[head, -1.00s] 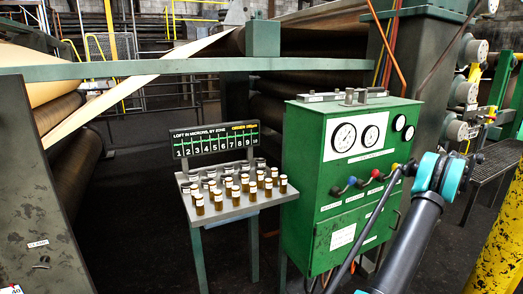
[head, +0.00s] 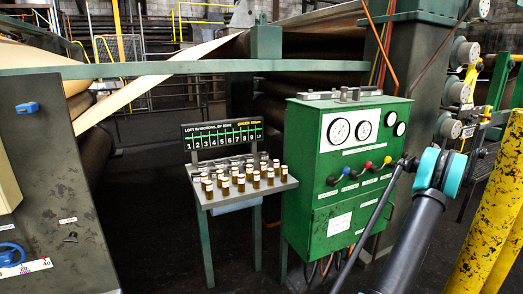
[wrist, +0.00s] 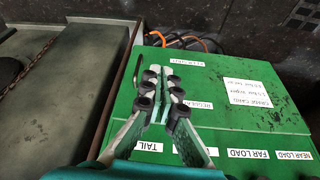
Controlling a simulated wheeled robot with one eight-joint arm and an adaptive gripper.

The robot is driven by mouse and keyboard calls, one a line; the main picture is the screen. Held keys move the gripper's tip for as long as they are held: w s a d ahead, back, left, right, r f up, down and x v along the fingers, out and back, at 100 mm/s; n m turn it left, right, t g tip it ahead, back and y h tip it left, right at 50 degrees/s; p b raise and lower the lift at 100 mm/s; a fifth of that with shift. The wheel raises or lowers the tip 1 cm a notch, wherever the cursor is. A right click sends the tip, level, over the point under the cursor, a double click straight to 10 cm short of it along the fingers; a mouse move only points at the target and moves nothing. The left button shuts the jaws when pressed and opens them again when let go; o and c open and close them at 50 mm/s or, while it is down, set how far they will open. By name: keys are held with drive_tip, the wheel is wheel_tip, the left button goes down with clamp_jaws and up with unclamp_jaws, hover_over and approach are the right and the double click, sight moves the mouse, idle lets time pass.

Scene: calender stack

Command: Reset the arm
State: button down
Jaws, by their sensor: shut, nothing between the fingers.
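My gripper (wrist: 161,72) shows in the wrist view with its fingertips together and nothing between them. It is in front of the green panel of the control cabinet (wrist: 240,95), which bears white labels; I cannot tell whether it touches. In the head view my arm (head: 425,205) rises at the lower right, and the gripper itself is not visible there. The green cabinet (head: 318,185) stands left of the arm, with gauges and colored knobs on its front.
A small table (head: 252,196) with several brown bottles stands left of the cabinet, below a black zone board (head: 222,134). A yellow post (head: 492,205) stands at the right. A dark machine frame (head: 60,215) is at the left. Dark floor (head: 155,200) lies between frame and table.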

drive_tip(key=w+a+r, duration=0.1)
drive_tip(key=a+r, duration=0.2)
drive_tip(key=a, duration=0.6)
drive_tip(key=a+r, duration=0.3)
drive_tip(key=a, duration=0.6)
drive_tip(key=s+a+r+m, duration=0.1)
drive_tip(key=s+a, duration=0.3)
drive_tip(key=a, duration=0.6)
drive_tip(key=s+a+r+m, duration=0.1)
drive_tip(key=s+a, duration=0.3)
drive_tip(key=a, duration=0.6)
drive_tip(key=s+a+f, duration=0.3)
drive_tip(key=s+a, duration=0.4)
drive_tip(key=s, duration=0.3)
drive_tip(key=s+a+f, duration=0.3)
drive_tip(key=s+a, duration=0.5)
drive_tip(key=s, duration=0.2)
drive_tip(key=s+a+f+m+h, duration=0.1)
drive_tip(key=s+a+f, duration=0.2)
drive_tip(key=s+a, duration=0.4)
drive_tip(key=s, duration=0.4)
drive_tip(key=shift+a, duration=0.15)
